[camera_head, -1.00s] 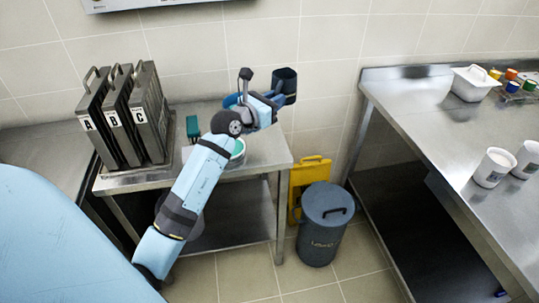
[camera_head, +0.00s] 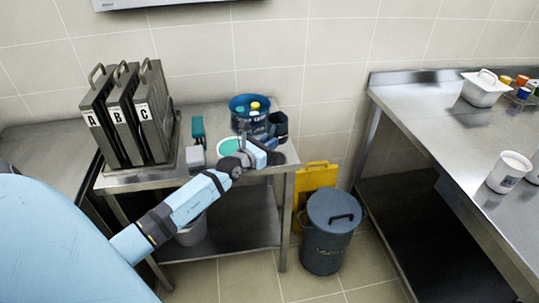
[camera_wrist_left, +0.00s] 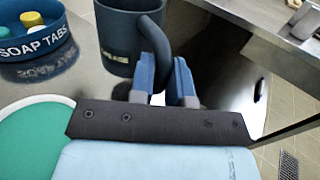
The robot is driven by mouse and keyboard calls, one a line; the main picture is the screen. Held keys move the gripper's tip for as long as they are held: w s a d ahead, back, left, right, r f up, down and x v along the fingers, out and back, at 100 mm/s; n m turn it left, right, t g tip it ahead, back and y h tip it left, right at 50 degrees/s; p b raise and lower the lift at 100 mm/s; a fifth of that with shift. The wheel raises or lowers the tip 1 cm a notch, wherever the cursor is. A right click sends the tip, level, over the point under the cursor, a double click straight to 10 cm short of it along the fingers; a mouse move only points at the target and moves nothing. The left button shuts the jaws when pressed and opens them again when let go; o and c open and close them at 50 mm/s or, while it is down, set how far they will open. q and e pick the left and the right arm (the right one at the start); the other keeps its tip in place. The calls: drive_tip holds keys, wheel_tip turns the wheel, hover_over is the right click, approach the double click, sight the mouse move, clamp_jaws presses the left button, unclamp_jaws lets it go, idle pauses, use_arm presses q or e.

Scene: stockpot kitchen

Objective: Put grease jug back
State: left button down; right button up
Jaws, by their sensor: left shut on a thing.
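The grease jug (camera_head: 279,124) is a dark blue-grey mug-like vessel with a thick handle. It is upright at the right end of the small steel table (camera_head: 262,180), beside the blue soap tabs tub. My left gripper (camera_head: 268,142) is shut on the jug's handle. In the left wrist view the jug (camera_wrist_left: 122,40) is just beyond the fingers (camera_wrist_left: 168,72), with its handle between them. I cannot tell whether its base touches the table or is slightly above it. My right gripper is not in view.
The soap tabs tub (camera_head: 250,123) and a green-topped round container (camera_head: 229,146) are close left of the jug. Three panels marked A, B, C (camera_head: 128,115) stand further left. A lidded bin (camera_head: 328,225) and yellow sign (camera_head: 316,180) stand right of the table.

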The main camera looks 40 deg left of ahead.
use_arm(q)
wheel_tip(320, 180, down, 4)
drive_tip(key=shift+r+b, duration=0.2)
drive_tip(key=shift+b, duration=0.1)
drive_tip(key=shift+f, duration=0.25)
drive_tip(key=shift+f, duration=0.15)
drive_tip(key=c, duration=1.1)
unclamp_jaws()
